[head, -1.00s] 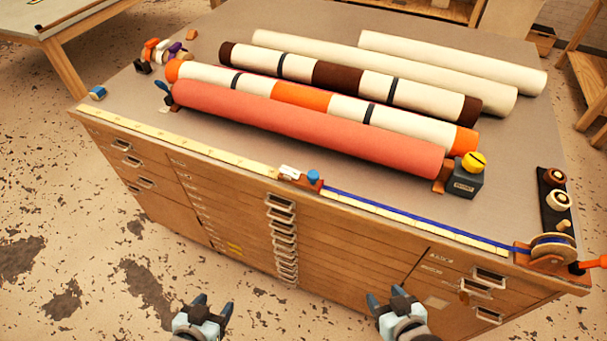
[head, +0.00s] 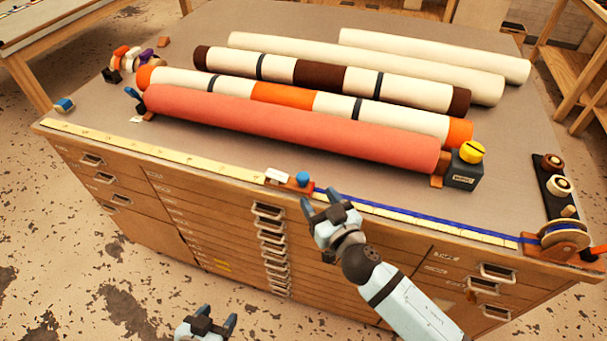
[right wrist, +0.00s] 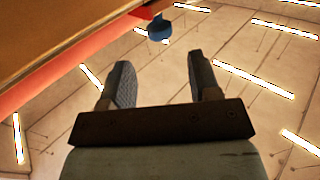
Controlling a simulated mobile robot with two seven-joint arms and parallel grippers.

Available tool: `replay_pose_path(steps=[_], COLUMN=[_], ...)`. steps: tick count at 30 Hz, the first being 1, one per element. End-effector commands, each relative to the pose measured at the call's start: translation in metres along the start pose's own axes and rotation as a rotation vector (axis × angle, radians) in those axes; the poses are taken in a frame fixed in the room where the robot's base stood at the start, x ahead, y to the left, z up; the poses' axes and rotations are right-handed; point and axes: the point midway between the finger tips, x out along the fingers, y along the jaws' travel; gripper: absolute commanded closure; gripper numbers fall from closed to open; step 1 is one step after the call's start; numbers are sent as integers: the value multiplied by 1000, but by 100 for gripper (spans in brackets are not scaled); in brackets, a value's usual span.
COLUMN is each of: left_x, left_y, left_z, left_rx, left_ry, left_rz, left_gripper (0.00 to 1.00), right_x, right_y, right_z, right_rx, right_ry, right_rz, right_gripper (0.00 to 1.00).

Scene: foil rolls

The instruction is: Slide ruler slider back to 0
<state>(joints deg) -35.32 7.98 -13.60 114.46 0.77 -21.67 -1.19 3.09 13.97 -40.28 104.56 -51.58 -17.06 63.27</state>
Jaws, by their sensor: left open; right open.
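The yellow ruler (head: 150,152) runs along the front edge of the cabinet top. The slider, an orange-red block with a white part and a blue knob (head: 302,179), sits on it near the middle. A blue strip (head: 420,218) runs from the slider to the right. My right gripper (head: 321,198) is open and empty, just right of and in front of the slider, apart from it. In the right wrist view its open fingers (right wrist: 160,66) show with a blue piece (right wrist: 160,28) beyond them; I cannot tell which part that is. My left gripper (head: 208,322) is open and empty, low in front of the cabinet.
A coral roll (head: 290,128) lies behind the ruler, with several patterned and cream rolls behind it. A dark box with a yellow knob (head: 466,168) stands at its right end. A reel (head: 562,238) stands at the right corner. The ruler's left stretch is clear.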

Motion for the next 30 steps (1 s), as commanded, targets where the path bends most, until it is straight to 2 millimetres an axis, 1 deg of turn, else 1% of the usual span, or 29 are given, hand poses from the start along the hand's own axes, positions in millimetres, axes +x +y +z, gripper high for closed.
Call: replay_pose_path(steps=[1,6,9,12,16,24,25,26,27,29,30], left_x=[-2,-4,-4,-4,-4,-4,-4,-4,-4,-4,-4], left_y=[0,-1,-1,-2,-2,-2,-2,-2,-2,-2,-2], left_z=[-3,-6,-7,-7,-5,-5,-5,-5,-6,-6,-6], left_rx=[0,0,1,1,1,1,1,1,1,1,1], left_ry=[1,1,0,-2,-4,-4,-4,-4,-4,-3,-2], left_rz=[0,-2,-3,-3,-3,-4,-4,-4,-3,-3,-3], left_gripper=[40,40,40,40,40,40,40,40,40,40,40], right_x=[13,47,62,72,80,81,81,81,81,81,81], right_y=[0,0,0,0,0,0,0,0,0,0,0], right_z=[-3,-2,-1,0,0,1,1,1,1,1,1], right_rx=[-2,-2,-1,0,0,1,1,1,1,1,1], right_ry=[2,1,0,-1,-1,-1,-1,-1,-1,-1,-1], right_rz=[0,0,0,1,1,1,1,1,1,1,1], right_gripper=[44,44,44,44,44,44,46,53,62,76,85])
